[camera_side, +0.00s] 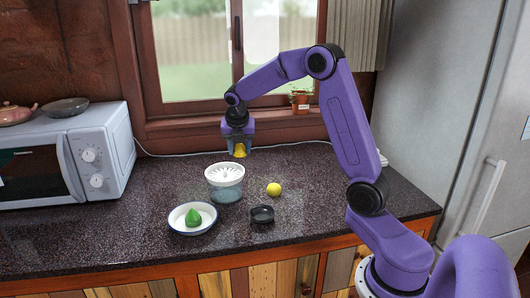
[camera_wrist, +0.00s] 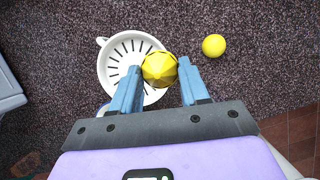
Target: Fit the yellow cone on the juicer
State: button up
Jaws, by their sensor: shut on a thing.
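The yellow cone (camera_side: 240,150) is held between the fingers of my gripper (camera_side: 239,145), in the air above and a little behind the juicer. In the wrist view, the faceted cone (camera_wrist: 160,69) sits between the two blue fingertips (camera_wrist: 160,80) and covers part of the juicer. The juicer (camera_side: 225,182) stands upright on the counter, with a white slotted strainer top and a clear bluish base. Its white slotted top also shows in the wrist view (camera_wrist: 116,62). The cone and the juicer are apart.
A yellow ball (camera_side: 274,189) lies right of the juicer. A black round container (camera_side: 262,214) and a white dish (camera_side: 180,223) holding a green pear-shaped thing (camera_side: 193,216) stand in front. A microwave (camera_side: 62,160) is at left. The counter's right part is clear.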

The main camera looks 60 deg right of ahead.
aim_at(225, 171)
jog(key=w+a+n, duration=0.2)
jog(key=w+a, duration=0.1)
jog(key=w, duration=0.1)
jog(key=shift+t, duration=0.3)
jog(key=shift+s+a+f, duration=0.1)
jog(key=shift+a+f, duration=0.05)
jog(key=shift+f, duration=2.1)
jog(key=shift+f, duration=1.45)
dwell(1.9)
jog(key=o, duration=1.5)
jog(key=shift+r, duration=0.1)
notch_tip(225, 171, up, 7)
